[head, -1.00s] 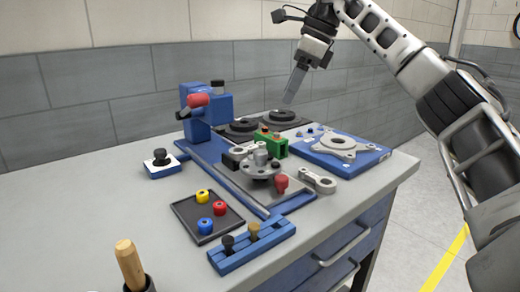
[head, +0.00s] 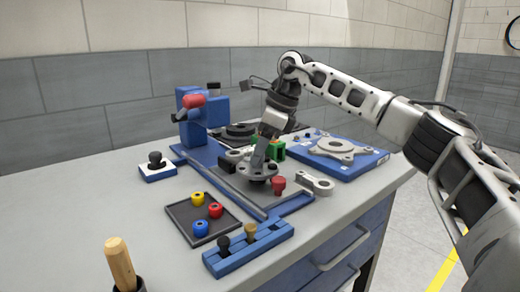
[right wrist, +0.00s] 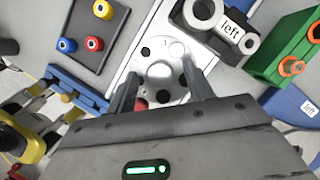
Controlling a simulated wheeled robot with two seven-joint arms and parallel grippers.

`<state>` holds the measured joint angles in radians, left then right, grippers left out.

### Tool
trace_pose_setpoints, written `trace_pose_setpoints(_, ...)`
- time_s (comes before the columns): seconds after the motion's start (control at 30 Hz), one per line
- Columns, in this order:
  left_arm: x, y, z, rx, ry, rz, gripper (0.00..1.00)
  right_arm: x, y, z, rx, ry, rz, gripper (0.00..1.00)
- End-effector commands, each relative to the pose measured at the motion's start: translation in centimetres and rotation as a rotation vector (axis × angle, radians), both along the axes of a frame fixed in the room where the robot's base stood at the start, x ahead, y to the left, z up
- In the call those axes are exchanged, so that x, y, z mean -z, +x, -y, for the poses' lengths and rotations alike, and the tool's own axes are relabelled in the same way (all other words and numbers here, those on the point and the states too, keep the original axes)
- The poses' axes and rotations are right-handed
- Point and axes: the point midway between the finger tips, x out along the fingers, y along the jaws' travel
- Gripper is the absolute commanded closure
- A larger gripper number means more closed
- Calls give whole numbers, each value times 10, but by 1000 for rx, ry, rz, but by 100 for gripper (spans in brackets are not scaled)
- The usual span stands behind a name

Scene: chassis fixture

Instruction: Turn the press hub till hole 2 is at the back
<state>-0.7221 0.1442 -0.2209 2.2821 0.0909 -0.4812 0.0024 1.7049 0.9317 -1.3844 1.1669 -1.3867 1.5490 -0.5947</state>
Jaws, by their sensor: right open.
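I cannot read a 2. My right gripper (head: 258,168) reaches down over the hub and hides much of it in the head view. In the right wrist view its two open fingers (right wrist: 160,78) stand on either side of the hub; I cannot tell whether they touch it. My left gripper is not in view.
A red knob (head: 278,184) and a grey link (head: 315,184) lie close right of the hub. The blue press column (head: 195,118) rises behind left.

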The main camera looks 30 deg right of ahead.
Motion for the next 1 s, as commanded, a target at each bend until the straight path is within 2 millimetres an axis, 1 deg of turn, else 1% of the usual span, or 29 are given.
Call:
trace_pose_setpoints(0.17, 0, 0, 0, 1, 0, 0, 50, 0, 0, 0, -1, 0, 0, 48)
trace_pose_setpoints(0.2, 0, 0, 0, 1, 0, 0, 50, 0, 0, 0, -1, 0, 0, 59)
trace_pose_setpoints(0.27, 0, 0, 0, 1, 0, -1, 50, 0, 0, 0, -1, 0, 0, 75)
trace_pose_setpoints(0.3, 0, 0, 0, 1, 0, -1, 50, 0, 0, 0, -1, 0, 0, 87)
trace_pose_setpoints(0.33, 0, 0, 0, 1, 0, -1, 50, 0, 0, 0, -1, 0, 0, 92)
trace_pose_setpoints(0.67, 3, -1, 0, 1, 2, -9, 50, 0, 0, 0, 27, 1, -1, 92)
trace_pose_setpoints(0.87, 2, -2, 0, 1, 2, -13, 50, 0, -1, -1, 122, -1, -1, 92)
trace_pose_setpoints(1.0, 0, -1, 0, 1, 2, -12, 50, 0, -1, -2, 231, 0, -2, 92)
